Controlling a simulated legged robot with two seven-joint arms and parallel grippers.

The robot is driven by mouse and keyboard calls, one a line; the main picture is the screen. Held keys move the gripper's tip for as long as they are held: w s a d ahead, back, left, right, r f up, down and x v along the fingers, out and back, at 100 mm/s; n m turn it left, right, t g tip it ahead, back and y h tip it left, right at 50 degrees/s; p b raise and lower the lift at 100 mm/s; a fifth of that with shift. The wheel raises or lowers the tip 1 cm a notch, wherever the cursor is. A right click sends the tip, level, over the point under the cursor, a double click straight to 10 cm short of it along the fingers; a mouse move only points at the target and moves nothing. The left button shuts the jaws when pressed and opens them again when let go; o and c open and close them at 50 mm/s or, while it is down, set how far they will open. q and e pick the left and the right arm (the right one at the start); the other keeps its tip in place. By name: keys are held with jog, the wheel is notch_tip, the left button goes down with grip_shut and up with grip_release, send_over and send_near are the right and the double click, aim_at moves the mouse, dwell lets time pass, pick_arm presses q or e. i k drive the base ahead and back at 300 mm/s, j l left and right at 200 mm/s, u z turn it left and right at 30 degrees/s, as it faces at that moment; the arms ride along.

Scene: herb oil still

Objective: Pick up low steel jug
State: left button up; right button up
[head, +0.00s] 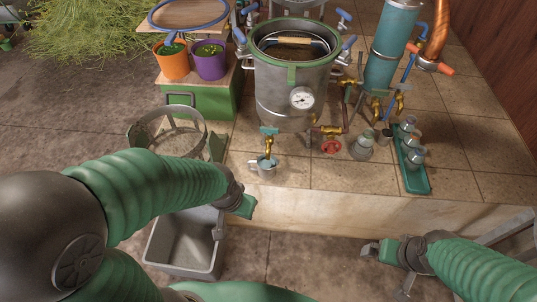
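A small, low steel jug (264,170) stands upright on the tiled ledge, below a brass tap with a blue handle at the front of the still. A handle shows on its left side. My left gripper (243,208) is just in front of the ledge, below and left of the jug and apart from it. Its fingers are seen edge-on, so their opening is unclear. My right gripper (374,250) is low at the right, in front of the ledge and well away from the jug. Its fingers overlap in this view. I see nothing held in either gripper.
The large steel still pot (283,95) with a dial stands behind the jug. A red valve wheel (331,146), a steel vessel (363,148) and a green tray (414,181) with several containers are to the right. A grey bin (153,249) stands below the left arm.

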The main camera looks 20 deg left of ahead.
aim_at(266, 169)
jog(key=i+l+u, duration=0.1)
jog(key=i+u, duration=0.35)
jog(key=i+l+u, duration=0.25)
jog(key=i+u, duration=0.25)
jog(key=u, duration=0.65)
jog(key=i+l, duration=0.05)
